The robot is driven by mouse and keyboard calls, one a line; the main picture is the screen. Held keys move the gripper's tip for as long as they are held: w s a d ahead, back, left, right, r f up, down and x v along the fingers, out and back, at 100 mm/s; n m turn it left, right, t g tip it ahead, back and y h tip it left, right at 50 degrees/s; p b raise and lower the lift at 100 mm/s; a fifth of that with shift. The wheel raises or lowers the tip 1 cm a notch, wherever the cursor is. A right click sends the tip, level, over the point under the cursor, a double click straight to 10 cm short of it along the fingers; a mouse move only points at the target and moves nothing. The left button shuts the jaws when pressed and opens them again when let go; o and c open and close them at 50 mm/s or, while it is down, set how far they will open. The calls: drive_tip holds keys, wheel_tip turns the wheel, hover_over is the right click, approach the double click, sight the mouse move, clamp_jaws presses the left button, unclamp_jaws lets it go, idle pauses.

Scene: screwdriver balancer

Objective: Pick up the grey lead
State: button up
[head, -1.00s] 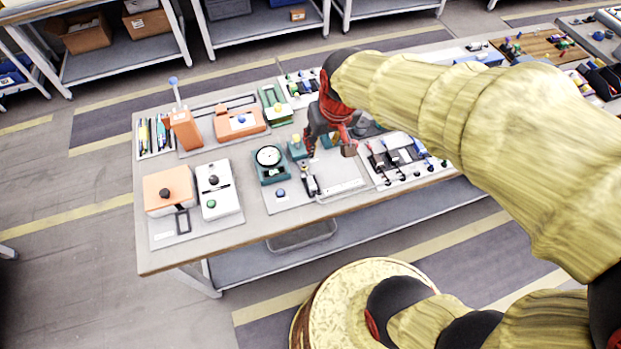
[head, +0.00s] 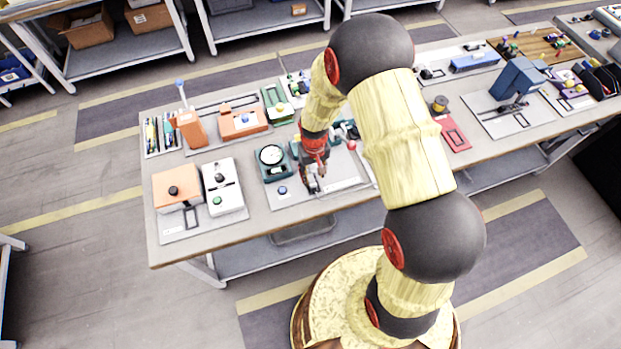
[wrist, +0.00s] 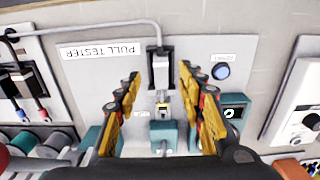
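The grey lead (wrist: 100,24) shows in the wrist view as a thin grey cable. It runs along the top of a light plate labelled PULL TESTER and bends down into a black-framed holder (wrist: 153,69). A small metal end with a yellow band (wrist: 162,108) lies just below the holder. My gripper (wrist: 159,75) is open, with one orange-and-black finger on each side of the holder and nothing visibly held between them. In the head view my gripper (head: 314,184) is low over the front of the pull tester plate (head: 343,172). The lead is too small to make out there.
A blue button (wrist: 221,72) and a teal block (wrist: 163,137) are close to the fingers. A round dial gauge (head: 270,155) stands left of my gripper in the head view. White and orange boxes (head: 178,188) stand farther left on the bench.

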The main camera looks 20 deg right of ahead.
sight(312, 182)
drive_tip(key=f, duration=0.5)
drive_tip(key=shift+w, duration=0.2)
drive_tip(key=c, duration=0.3)
clamp_jaws()
